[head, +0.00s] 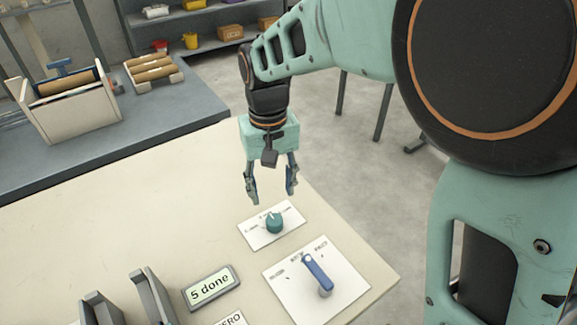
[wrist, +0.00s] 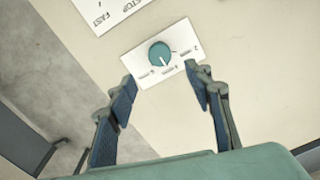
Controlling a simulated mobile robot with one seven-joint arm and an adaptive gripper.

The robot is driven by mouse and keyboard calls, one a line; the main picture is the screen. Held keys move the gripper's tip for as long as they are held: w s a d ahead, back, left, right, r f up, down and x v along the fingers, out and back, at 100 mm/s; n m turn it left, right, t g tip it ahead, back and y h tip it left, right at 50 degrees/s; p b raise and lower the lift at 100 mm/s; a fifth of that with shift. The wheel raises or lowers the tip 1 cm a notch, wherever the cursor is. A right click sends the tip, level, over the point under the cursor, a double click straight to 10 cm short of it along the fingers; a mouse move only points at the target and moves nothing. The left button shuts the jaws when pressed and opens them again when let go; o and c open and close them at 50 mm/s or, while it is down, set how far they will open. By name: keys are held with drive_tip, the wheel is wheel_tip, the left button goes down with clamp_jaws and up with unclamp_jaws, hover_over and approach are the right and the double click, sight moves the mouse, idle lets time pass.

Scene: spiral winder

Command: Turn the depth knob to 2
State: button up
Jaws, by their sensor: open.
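The teal depth knob (head: 274,222) stands on a small white label plate (head: 257,238) on the cream table. In the wrist view the knob (wrist: 160,54) has a pale pointer line, and its plate (wrist: 146,80) carries several marks, a "2" seeming to be at one end. The pointer is not at that end mark; its exact reading is too small to tell. My gripper (head: 270,192) is open and empty, pointing down above and a little behind the knob, apart from it. In the wrist view my gripper's fingertips (wrist: 160,86) show on either side below the knob.
A blue lever (head: 317,272) on a larger white plate is close in front of the knob. Grey upright brackets (head: 150,295) stand at front left. The table's right edge is near; its left middle is clear.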

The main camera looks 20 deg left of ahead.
sight(274, 219)
wheel_tip(274, 219, down, 11)
drive_tip(key=shift+r+b, duration=0.1)
drive_tip(key=shift+b, duration=0.4)
drive_tip(key=shift+c, duration=0.3)
drive_tip(key=c, duration=1.1)
drive_tip(key=shift+n, duration=0.5)
drive_tip(key=n, duration=0.5)
drive_tip(key=shift+r+n+p, duration=0.1)
drive_tip(key=shift+n+p, duration=0.2)
drive_tip(key=shift+p, duration=0.1)
drive_tip(key=n+p, duration=0.1)
drive_tip(key=n, duration=0.4)
drive_tip(key=shift+n, duration=0.3)
